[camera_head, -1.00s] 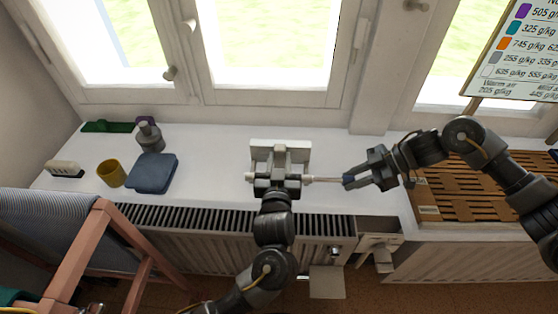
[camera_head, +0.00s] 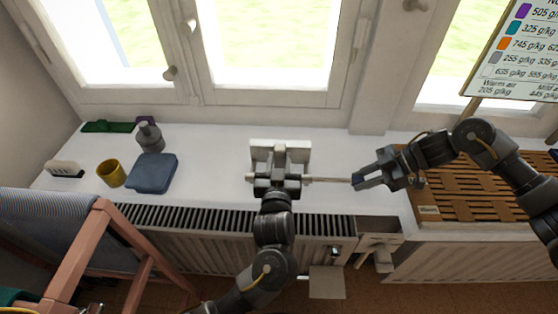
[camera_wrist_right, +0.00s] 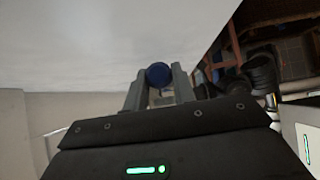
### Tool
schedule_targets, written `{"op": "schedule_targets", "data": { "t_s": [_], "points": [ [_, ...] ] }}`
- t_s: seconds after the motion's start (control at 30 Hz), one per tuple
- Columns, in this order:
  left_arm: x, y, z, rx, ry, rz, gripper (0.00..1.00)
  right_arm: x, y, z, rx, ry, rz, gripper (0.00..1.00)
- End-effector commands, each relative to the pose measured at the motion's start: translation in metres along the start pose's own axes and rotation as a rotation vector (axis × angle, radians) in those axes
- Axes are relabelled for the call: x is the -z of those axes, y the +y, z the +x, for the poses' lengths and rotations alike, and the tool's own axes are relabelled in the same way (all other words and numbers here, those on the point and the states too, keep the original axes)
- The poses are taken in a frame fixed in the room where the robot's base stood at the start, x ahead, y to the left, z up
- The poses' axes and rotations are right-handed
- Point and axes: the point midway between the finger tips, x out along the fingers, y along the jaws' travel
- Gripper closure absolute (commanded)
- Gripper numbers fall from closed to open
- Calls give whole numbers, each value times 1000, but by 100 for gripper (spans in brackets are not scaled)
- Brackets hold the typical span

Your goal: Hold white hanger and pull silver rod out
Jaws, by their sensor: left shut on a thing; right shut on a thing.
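The white hanger (camera_head: 299,156) stands on the white sill below the middle window. My left gripper (camera_head: 277,181) is shut on it from the front and hides its middle. The thin silver rod (camera_head: 327,179) sticks out level from the hanger's right side. Its blue end (camera_head: 357,180) sits between the fingers of my right gripper (camera_head: 364,181), which is shut on it. In the right wrist view, the round blue end (camera_wrist_right: 158,75) shows between the fingertips. The rod's left part is hidden by my left gripper, so I cannot tell how much is inside the hanger.
A blue box (camera_head: 152,173), yellow cup (camera_head: 111,173) and grey bottle (camera_head: 150,138) stand at the left of the sill (camera_head: 215,165). A radiator (camera_head: 190,219) runs below. A sign (camera_head: 520,60) is upper right.

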Motion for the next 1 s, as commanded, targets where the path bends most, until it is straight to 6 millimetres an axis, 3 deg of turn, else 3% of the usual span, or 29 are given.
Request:
{"op": "schedule_targets", "data": {
  "t_s": [1.0],
  "points": [
    [0,-1,0,3,0,0,100,-17,0,-20,-2,-2,3,96]
  ]
}}
